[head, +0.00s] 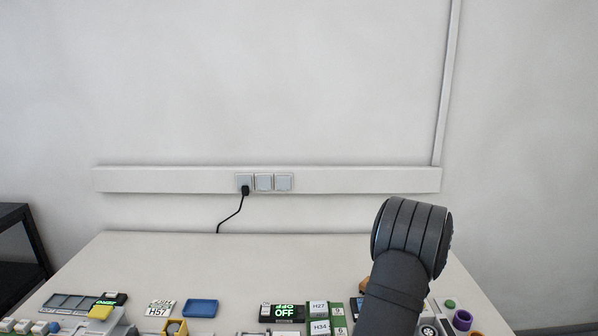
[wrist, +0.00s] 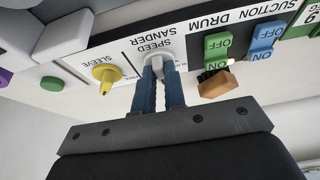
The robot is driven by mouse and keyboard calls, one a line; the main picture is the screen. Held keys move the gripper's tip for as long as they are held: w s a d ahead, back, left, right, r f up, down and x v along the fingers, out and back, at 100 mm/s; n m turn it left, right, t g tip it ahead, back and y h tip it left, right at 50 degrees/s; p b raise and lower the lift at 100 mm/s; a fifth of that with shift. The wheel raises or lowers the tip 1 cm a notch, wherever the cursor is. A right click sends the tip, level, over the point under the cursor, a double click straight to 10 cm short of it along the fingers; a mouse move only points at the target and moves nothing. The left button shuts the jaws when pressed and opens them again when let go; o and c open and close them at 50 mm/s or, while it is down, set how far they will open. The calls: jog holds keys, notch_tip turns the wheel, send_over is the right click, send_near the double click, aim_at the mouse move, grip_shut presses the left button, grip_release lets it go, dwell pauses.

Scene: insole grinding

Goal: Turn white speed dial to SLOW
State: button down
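The white speed dial (wrist: 155,61) sits under the upside-down label SANDER SPEED on the white panel in the wrist view. My gripper (wrist: 160,72) has its two blue fingers close together, one on each side of the dial's raised grip, and looks shut on it. In the head view my dark arm covers this part of the table, and neither gripper nor dial shows.
A yellow SLEEVE knob (wrist: 106,73) is left of the dial. Green DRUM switches (wrist: 217,50), blue SUCTION switches (wrist: 264,40) and a brown block (wrist: 215,84) are close on the right. In the head view, a blue tray (head: 200,308) and other items line the table's (head: 230,260) front; its back is clear.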

jog(key=c, duration=2.1)
grip_release()
jog(key=n+y, duration=0.2)
jog(key=n, duration=0.3)
jog(key=shift+c, duration=0.2)
jog(key=shift+o, duration=1)
jog(key=n+g+y, duration=0.1)
jog(key=n, duration=0.2)
jog(key=n+g, duration=0.1)
jog(key=n, duration=0.2)
jog(key=shift+a+f+y, duration=0.1)
jog(key=shift+a+y, duration=0.05)
jog(key=shift+y, duration=0.25)
jog(key=o, duration=0.3)
jog(key=shift+o, duration=0.2)
jog(key=shift+r, duration=3.65)
